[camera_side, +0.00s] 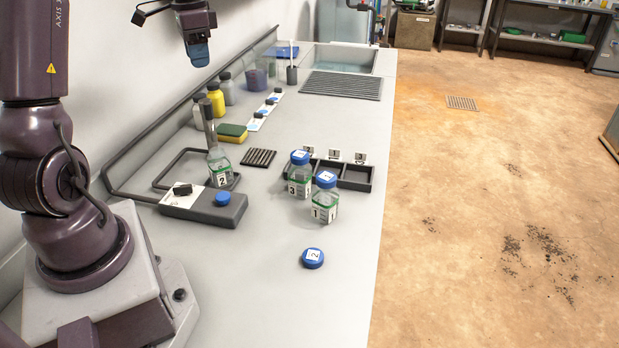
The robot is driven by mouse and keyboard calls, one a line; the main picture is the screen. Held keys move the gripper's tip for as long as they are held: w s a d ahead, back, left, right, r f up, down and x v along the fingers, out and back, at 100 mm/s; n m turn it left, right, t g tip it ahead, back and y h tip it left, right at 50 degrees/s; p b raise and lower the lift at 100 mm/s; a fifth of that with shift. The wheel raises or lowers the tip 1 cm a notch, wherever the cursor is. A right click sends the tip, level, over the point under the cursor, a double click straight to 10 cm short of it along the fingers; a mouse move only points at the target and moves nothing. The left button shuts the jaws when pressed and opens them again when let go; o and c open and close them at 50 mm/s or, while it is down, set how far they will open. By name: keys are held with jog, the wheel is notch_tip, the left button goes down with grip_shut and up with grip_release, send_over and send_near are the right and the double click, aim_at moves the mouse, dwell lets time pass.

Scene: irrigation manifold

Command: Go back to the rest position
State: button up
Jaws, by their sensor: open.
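My gripper (198,58) hangs at the upper left, high above the bench and near the wall. It is open, with nothing seen in it, and it is clear of all the bottles. An uncapped bottle labelled 2 (219,170) stands at the grey device with a grey probe upright in its neck. Bottle 3 (299,176) and bottle 1 (325,200) stand upright with blue caps on, by the dark compartment tray (356,178). A loose blue cap labelled 2 (313,258) lies on the bench in front.
The grey device (195,207) has a blue knob (222,199). A rail (150,140) runs along the wall side. A sponge (232,133), yellow bottle (215,98) and cups stand behind, before the sink (343,58). The bench front (270,310) is clear.

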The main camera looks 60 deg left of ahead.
jog(key=s+d+r+t, duration=0.1)
jog(key=s+d, duration=0.1)
jog(key=d, duration=0.8)
jog(key=s+d+r+t, duration=0.2)
jog(key=s+d, duration=0.1)
jog(key=d, duration=0.8)
jog(key=s+d+r+n+t, duration=0.1)
jog(key=s+d+r+t, duration=0.1)
jog(key=d, duration=0.8)
jog(key=shift+s+d+r, duration=0.15)
jog(key=shift+s, duration=0.55)
